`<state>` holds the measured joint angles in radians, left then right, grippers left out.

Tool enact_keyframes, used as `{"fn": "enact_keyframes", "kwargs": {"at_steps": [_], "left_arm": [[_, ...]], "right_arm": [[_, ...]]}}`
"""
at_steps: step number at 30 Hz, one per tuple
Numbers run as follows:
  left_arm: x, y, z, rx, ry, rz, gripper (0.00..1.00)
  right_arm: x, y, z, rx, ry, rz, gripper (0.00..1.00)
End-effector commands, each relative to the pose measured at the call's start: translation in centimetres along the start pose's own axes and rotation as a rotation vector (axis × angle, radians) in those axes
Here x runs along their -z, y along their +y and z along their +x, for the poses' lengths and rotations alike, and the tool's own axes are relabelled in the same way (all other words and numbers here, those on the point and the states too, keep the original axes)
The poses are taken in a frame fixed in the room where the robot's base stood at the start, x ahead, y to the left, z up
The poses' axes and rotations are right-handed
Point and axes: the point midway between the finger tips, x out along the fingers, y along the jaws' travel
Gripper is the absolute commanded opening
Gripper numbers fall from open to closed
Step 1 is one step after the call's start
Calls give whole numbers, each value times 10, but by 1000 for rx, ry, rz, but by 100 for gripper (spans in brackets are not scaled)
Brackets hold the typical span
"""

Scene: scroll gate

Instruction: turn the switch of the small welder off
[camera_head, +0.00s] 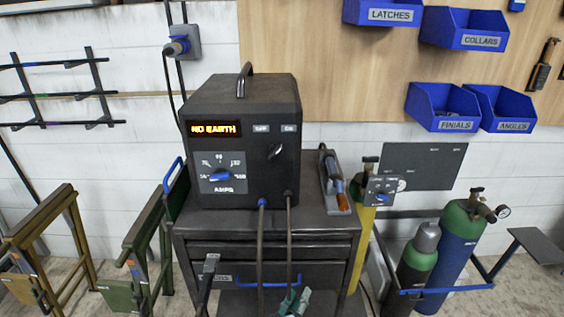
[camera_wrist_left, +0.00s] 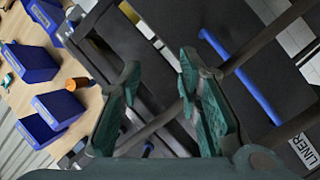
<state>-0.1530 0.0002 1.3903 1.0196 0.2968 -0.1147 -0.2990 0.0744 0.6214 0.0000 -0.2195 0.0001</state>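The small welder (camera_head: 242,140) is a dark box standing on a drawer cabinet. Its lit display (camera_head: 213,128) reads "NO EARTH". Its switch (camera_head: 275,151) is a dark knob below OFF and ON labels; it looks tilted up and right, toward ON. A blue amps dial (camera_head: 220,176) sits to its left. My left gripper (camera_head: 294,302) shows only as teal fingertips at the bottom edge, well below the switch. In the left wrist view its fingers (camera_wrist_left: 160,85) stand apart, with a dark cable crossing close behind them. My right gripper is not in view.
Two cables hang from the welder front past the cabinet (camera_head: 325,228) drawers. A torch (camera_head: 335,182) lies right of the welder. Gas cylinders (camera_head: 452,240) stand at the right, stands (camera_head: 145,245) at the left. Blue bins (camera_head: 443,106) hang on the wall.

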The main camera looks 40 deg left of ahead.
Motion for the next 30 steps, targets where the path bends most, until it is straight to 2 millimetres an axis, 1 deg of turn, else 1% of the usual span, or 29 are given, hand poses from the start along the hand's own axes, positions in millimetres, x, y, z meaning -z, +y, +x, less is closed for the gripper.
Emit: {"fn": "enact_keyframes", "kwargs": {"at_steps": [1, 2, 3, 4, 6, 7, 9, 11, 12, 14, 17, 25, 27, 30], "left_arm": [[69, 60, 8, -66, 175, -213, 31], [112, 89, 8, -101, 282, -377, 31], [166, 122, 0, -143, 404, -617, 31], [200, 141, -10, -168, 470, -802, 31], [247, 170, -29, -200, 525, -1158, 31], [258, 179, -36, -207, 519, -1276, 31], [272, 197, -48, -217, 483, -1472, 31], [276, 206, -52, -220, 449, -1565, 31], [277, 209, -52, -220, 433, -1596, 31], [278, 210, -48, -219, 423, -1612, 31], [286, 206, -31, -220, 425, -1607, 31], [316, 194, 40, -219, 428, -1606, 31], [322, 191, 54, -218, 429, -1608, 31], [327, 189, 68, -217, 427, -1609, 31]], "right_arm": [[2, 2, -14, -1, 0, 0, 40], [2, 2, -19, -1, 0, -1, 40], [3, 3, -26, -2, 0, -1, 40], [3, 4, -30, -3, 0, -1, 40], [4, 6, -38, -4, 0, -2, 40], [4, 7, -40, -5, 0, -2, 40], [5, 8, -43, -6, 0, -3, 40], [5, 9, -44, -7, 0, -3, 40], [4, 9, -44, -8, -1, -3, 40], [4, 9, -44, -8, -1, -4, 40], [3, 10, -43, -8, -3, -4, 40], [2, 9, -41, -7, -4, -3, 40], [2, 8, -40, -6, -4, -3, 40], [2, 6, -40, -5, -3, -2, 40]]}}
